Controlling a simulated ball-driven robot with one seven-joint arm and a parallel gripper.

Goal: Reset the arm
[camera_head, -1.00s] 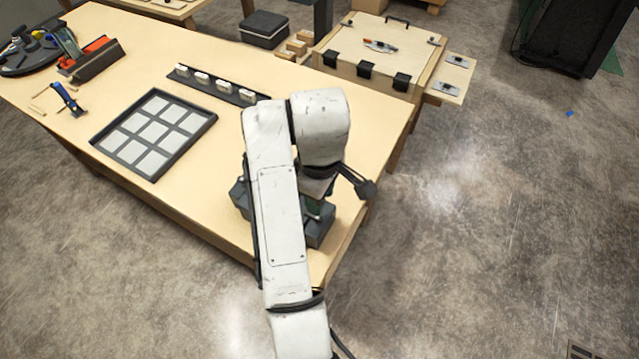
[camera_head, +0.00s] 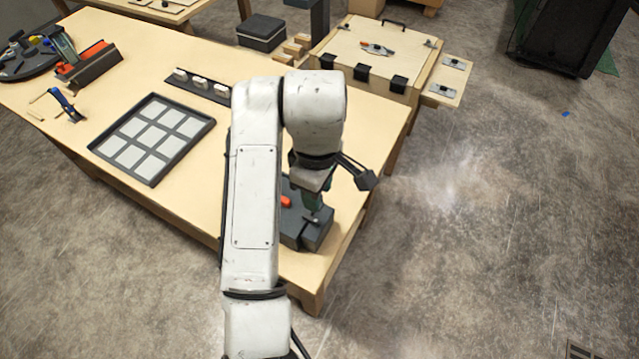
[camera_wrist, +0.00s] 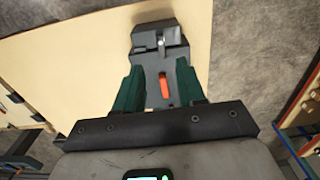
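My arm reaches out over the wooden table (camera_head: 190,195), and my gripper (camera_head: 312,212) points down at its near right end. In the wrist view, my gripper (camera_wrist: 160,84) has its two green fingers apart, with nothing seen held between them. A dark grey block-like device (camera_head: 303,236) stands on the table under my gripper. It has an orange-red part (camera_head: 286,201), and in the wrist view the device (camera_wrist: 158,40) and its orange part (camera_wrist: 165,86) show beyond and between the fingers. Whether the fingers touch the device I cannot tell. My arm hides part of it.
A dark-framed panel of pale squares (camera_head: 152,138) lies left of my arm. A dark strip with white pieces (camera_head: 205,85) lies behind it. A latched wooden box (camera_head: 372,62) stands at the back right. Tools, including a blue-handled one (camera_head: 66,104), lie far left. Floor on the right is largely clear.

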